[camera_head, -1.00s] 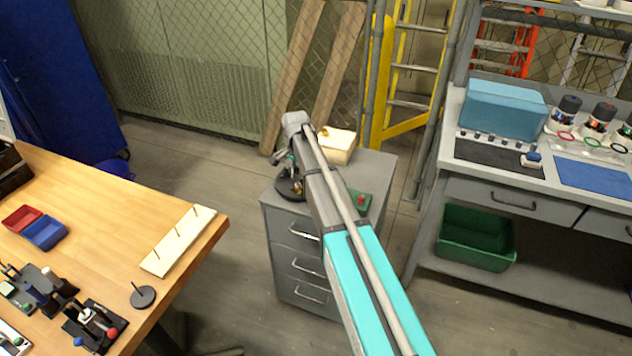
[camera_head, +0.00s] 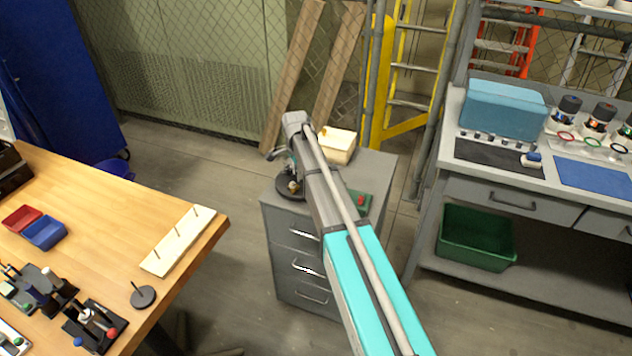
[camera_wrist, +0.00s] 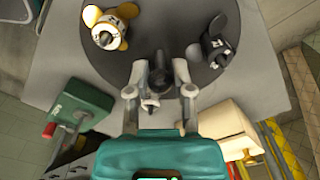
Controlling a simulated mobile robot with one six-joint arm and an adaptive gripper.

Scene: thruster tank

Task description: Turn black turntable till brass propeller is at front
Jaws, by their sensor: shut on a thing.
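The black turntable (camera_head: 283,194) sits on top of a grey drawer cabinet, partly hidden by my arm. It also shows as a dark disc in the wrist view (camera_wrist: 150,30). The brass propeller (camera_wrist: 110,25) stands on the disc at upper left in the wrist view. A black propeller (camera_wrist: 218,42) stands at the disc's upper right in the wrist view. My gripper (camera_wrist: 160,76) is shut on a dark upright part at the turntable's near edge.
A green box with a red button (camera_wrist: 80,108) and a cream box (camera_wrist: 220,120) flank my gripper on the cabinet top (camera_head: 375,165). A wooden table (camera_head: 110,220) stands left, a grey workbench (camera_head: 450,120) right.

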